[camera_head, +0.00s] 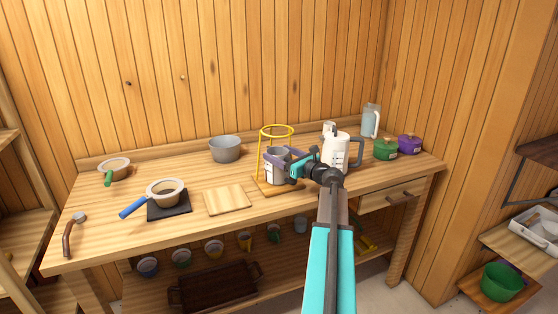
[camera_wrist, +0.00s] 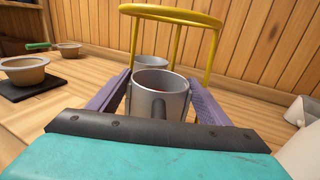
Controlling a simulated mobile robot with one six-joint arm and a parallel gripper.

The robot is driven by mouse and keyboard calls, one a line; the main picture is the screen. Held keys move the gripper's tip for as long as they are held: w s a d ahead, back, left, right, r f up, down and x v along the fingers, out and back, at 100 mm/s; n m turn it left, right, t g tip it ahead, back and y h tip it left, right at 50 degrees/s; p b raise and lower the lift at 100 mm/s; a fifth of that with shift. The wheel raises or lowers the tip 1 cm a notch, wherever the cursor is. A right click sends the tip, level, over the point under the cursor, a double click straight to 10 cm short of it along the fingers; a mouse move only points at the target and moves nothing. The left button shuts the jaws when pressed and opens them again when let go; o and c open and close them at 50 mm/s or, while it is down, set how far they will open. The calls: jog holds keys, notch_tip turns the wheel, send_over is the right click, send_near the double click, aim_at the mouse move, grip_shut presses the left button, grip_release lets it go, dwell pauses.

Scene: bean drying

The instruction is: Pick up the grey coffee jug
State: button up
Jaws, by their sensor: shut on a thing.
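The grey coffee jug (camera_head: 277,174) is at the yellow ring stand (camera_head: 276,128), below the ring and over the stand's wooden base. It also shows upright in the wrist view (camera_wrist: 160,104), with a dark reddish inside. My gripper (camera_head: 274,158) is shut on the jug, with one purple finger on each side of it. I cannot tell whether the jug's bottom touches the stand's base.
A white kettle (camera_head: 337,153) stands close to the right of my gripper. A grey bowl (camera_head: 225,150) is behind left, and a wooden board (camera_head: 227,199) lies left. Green (camera_head: 385,150) and purple (camera_head: 409,144) pots stand farther right.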

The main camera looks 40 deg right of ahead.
jog(key=shift+r, duration=0.15)
jog(key=s+a+r+b, duration=0.4)
jog(key=s+a, duration=0.5)
jog(key=a, duration=0.1)
dwell(0.8)
jog(key=shift+s+a+r+b, duration=0.1)
jog(key=shift+s+a+b, duration=0.2)
jog(key=shift+b, duration=0.9)
jog(key=shift+s+a+b, duration=0.1)
jog(key=shift+s+b, duration=0.05)
jog(key=shift+b, duration=0.6)
jog(key=shift+s+a+r+b, duration=0.1)
jog(key=shift+s+a+b, duration=0.15)
jog(key=shift+b, duration=0.8)
jog(key=shift+a+b, duration=0.15)
jog(key=shift+b, duration=0.35)
jog(key=shift+s+a+r+b, duration=0.1)
jog(key=shift+s+r+b, duration=0.05)
jog(key=shift+s+b, duration=0.15)
